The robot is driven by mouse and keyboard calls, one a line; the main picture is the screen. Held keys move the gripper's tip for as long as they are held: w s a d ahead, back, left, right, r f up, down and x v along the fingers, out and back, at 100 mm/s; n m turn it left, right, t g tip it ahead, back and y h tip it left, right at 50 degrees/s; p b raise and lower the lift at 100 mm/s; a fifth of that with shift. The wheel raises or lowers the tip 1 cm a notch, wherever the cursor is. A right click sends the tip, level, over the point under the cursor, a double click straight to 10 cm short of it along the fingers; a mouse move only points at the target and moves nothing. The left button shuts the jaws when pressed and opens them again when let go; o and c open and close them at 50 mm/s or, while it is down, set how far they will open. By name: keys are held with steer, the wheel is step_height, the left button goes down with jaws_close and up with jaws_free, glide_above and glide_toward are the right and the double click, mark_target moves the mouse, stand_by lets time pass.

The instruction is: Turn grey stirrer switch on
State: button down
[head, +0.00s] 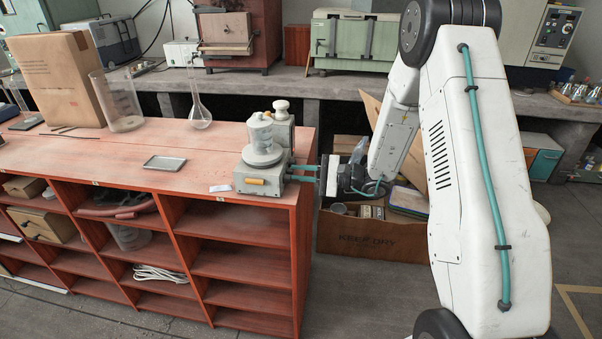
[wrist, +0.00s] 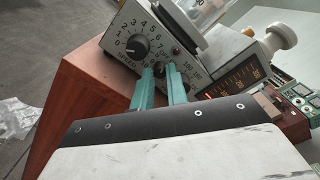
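The grey stirrer (head: 262,180) stands at the right end of the red-brown bench. Its front panel (wrist: 133,30) faces my wrist camera, tilted in the picture, with a black speed knob (wrist: 137,46), a numbered scale, a second scale and a small red lamp (wrist: 177,51). My gripper (wrist: 165,72), also in the head view (head: 305,173), has two teal fingers pointing at this panel. The fingers are apart, with their tips at or very near its lower middle. A small dark part shows by the tips; I cannot tell whether it is the switch or is touched. The fingers hide part of the panel.
A glass flask (head: 199,115), a beaker (head: 118,105) and a small metal tray (head: 165,163) are on the bench. A cardboard box (head: 370,238) stands on the floor below my gripper.

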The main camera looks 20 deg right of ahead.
steer(key=shift+m, duration=0.3)
steer(key=m, duration=0.3)
steer(key=shift+m, duration=2.1)
steer(key=c, duration=1.4)
jaws_free()
